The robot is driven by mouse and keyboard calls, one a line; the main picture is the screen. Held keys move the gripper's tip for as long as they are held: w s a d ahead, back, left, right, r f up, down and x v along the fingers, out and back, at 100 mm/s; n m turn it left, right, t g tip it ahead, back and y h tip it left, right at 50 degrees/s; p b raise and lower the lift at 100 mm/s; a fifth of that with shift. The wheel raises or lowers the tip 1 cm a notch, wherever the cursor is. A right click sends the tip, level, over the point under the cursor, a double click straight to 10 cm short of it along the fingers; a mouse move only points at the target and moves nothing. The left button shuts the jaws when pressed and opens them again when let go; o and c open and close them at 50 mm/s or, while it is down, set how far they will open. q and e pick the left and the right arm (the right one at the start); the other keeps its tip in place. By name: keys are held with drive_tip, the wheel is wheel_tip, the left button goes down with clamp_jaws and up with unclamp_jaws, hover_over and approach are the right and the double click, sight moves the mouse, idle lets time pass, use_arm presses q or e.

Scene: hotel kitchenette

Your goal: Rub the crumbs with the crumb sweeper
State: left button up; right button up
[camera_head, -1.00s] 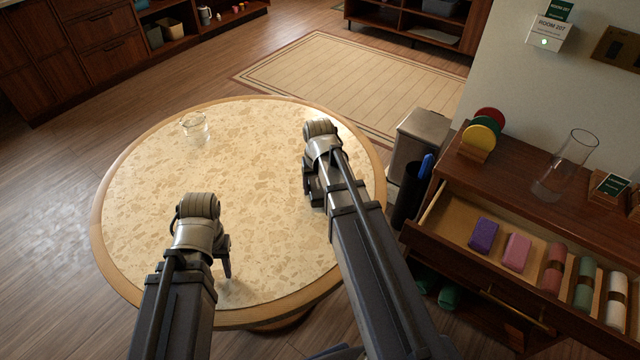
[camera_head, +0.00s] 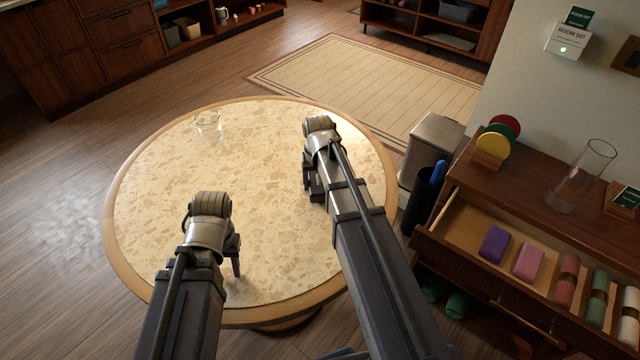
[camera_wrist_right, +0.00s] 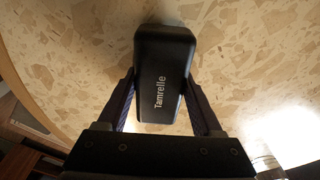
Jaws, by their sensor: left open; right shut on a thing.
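The crumb sweeper (camera_wrist_right: 162,75) is a black rounded block marked "Tamrelle" in the right wrist view. My right gripper (camera_wrist_right: 160,95) is shut on it, one finger on each side. In the head view my right gripper (camera_head: 312,188) is over the right part of the round table (camera_head: 170,210), and its arm mostly hides the sweeper. I cannot tell whether the sweeper touches the tabletop. No crumbs can be told apart from the speckled tabletop. My left gripper (camera_head: 236,262) is open and empty above the table's near part.
A clear glass (camera_head: 209,127) stands at the table's far left. Right of the table are a metal bin (camera_head: 432,145) and an open drawer (camera_head: 460,235) with a purple block (camera_head: 494,244), a pink block (camera_head: 528,262) and rolled cloths. The table's left and middle are clear.

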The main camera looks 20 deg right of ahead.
sight(300, 178)
drive_tip(key=shift+w+a, duration=0.4)
drive_tip(key=shift+w, duration=0.35)
drive_tip(key=shift+w+a, duration=0.4)
drive_tip(key=shift+w, duration=0.3)
drive_tip(key=shift+w, duration=0.1)
use_arm(q)
drive_tip(key=shift+f, duration=0.1)
use_arm(e)
drive_tip(key=shift+w+a, duration=0.5)
drive_tip(key=shift+w, duration=0.25)
drive_tip(key=shift+w+a, duration=0.45)
drive_tip(key=shift+w, duration=0.25)
use_arm(q)
drive_tip(key=shift+s, duration=0.1)
wheel_tip(300, 178, up, 6)
drive_tip(key=p, duration=0.6)
use_arm(e)
wheel_tip(300, 178, up, 6)
drive_tip(key=shift+f, duration=0.1)
